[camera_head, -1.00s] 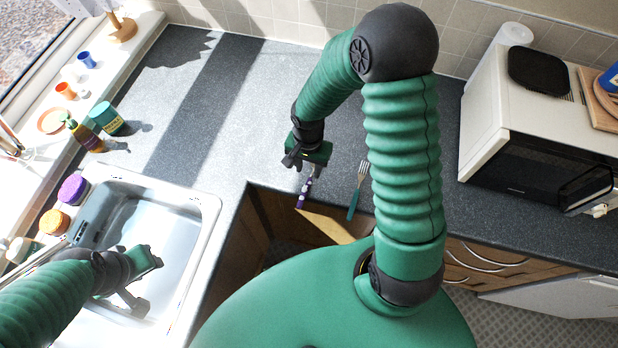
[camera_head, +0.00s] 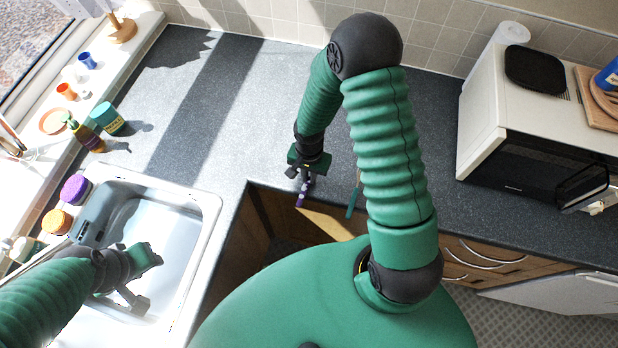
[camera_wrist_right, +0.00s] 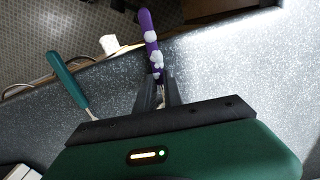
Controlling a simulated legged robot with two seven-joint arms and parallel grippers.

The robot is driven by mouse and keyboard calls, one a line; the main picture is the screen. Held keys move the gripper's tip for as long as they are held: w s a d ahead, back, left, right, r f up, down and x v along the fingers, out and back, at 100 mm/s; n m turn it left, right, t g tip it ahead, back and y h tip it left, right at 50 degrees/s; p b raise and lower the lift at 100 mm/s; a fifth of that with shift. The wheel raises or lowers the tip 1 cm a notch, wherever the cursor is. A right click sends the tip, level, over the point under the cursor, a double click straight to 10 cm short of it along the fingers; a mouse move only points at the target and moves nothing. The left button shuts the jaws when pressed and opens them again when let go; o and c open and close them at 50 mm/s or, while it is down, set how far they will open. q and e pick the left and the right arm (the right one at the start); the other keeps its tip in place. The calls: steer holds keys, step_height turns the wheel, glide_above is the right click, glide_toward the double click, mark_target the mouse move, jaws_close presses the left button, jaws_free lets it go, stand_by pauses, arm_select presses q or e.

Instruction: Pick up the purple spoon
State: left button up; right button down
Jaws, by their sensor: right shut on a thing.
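The purple spoon (camera_head: 301,194) has a purple handle with white spots and sticks out past the counter's front edge. In the right wrist view its handle (camera_wrist_right: 148,24) points away from me between the fingertips. My right gripper (camera_head: 306,177) is shut on the spoon; its dark fingers (camera_wrist_right: 157,88) hide the rest of it. I cannot tell whether the spoon is still touching the counter. My left gripper (camera_head: 142,277) is open and empty over the sink.
A fork with a teal handle (camera_head: 352,203) lies beside the spoon, partly hidden by my right arm; its handle also shows in the wrist view (camera_wrist_right: 68,80). The sink (camera_head: 205,205) is at left, a microwave (camera_head: 480,130) at right. The counter behind my gripper (camera_head: 240,100) is clear.

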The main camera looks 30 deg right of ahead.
steer(key=shift+w+a, duration=0.1)
steer(key=shift+r, duration=0.15)
steer(key=shift+r, duration=0.35)
step_height(320, 180, up, 2)
steer(key=shift+r+b, duration=0.15)
steer(key=shift+b, duration=0.25)
steer(key=s+a+r+p, duration=0.1)
steer(key=s+a+p, duration=0.3)
steer(key=s, duration=0.3)
steer(key=s+a+p, duration=0.4)
steer(key=s+p, duration=0.1)
steer(key=s, duration=0.2)
steer(key=shift+r, duration=0.4)
steer(key=shift+w, duration=0.1)
stand_by(0.3)
